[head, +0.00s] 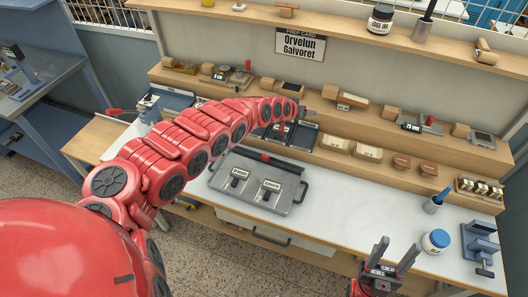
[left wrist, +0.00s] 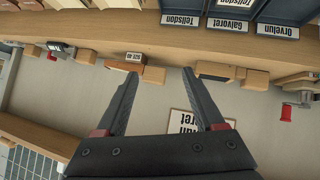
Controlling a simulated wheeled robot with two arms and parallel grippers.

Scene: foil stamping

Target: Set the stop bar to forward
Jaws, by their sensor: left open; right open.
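A grey tray (head: 247,199) lies on the white bench top in the head view. A dark bar with red parts (head: 268,160) runs along its back edge; it looks like the stop bar, but its exact setting is too small to tell. Two labelled plates (head: 239,178) lie on the tray. My left arm reaches across to the shelf behind the tray. My left gripper is open and empty in the left wrist view (left wrist: 160,72), facing the shelf and back wall. My right gripper (head: 394,254) is open and empty, fingers up, at the bench's front edge.
A stepped wooden shelf (head: 395,144) with blocks and small tools runs behind the bench. A prep card (head: 300,44) reading Orvelun, Galvoret hangs above.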

